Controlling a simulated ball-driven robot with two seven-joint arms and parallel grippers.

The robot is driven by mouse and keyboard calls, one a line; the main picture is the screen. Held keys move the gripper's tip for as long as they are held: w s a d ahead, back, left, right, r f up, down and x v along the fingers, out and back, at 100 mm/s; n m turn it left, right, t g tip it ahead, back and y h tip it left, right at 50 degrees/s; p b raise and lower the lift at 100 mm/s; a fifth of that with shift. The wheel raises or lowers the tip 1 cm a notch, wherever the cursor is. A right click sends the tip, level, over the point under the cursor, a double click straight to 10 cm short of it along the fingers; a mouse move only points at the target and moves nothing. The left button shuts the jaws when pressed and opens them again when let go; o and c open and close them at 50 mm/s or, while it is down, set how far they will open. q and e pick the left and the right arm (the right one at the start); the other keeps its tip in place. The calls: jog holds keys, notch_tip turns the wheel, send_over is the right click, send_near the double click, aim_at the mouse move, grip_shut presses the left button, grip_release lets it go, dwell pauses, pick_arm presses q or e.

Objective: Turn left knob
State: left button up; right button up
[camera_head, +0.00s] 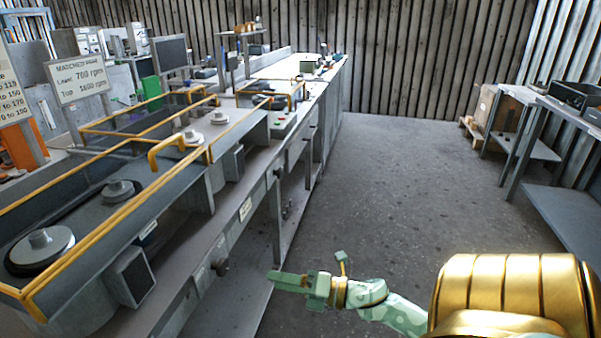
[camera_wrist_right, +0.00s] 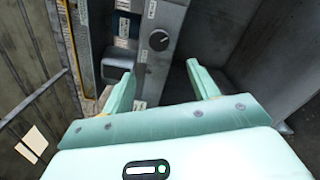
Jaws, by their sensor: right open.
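A dark round knob (camera_head: 220,267) sticks out of the front of the long grey bench, low in the head view. Another small dark knob (camera_head: 278,172) is farther along the same front. In the right wrist view a black round knob (camera_wrist_right: 158,40) sits on a grey panel, ahead of the gap between my fingers. I cannot tell for sure which knob this is. My right gripper (camera_head: 282,280) is to the right of the nearer knob, apart from it. Its pale green fingers (camera_wrist_right: 161,70) are spread and empty. My left gripper is not in view.
The grey bench (camera_head: 232,225) with yellow rails runs along the left. A dark box (camera_head: 131,276) juts out near its front. The concrete floor (camera_head: 400,180) is clear in the middle. A grey table (camera_head: 565,212) stands at the right, with a wooden pallet (camera_head: 470,131) behind.

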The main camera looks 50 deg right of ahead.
jog(key=v, duration=0.4)
jog(key=shift+w, duration=0.1)
dwell(0.4)
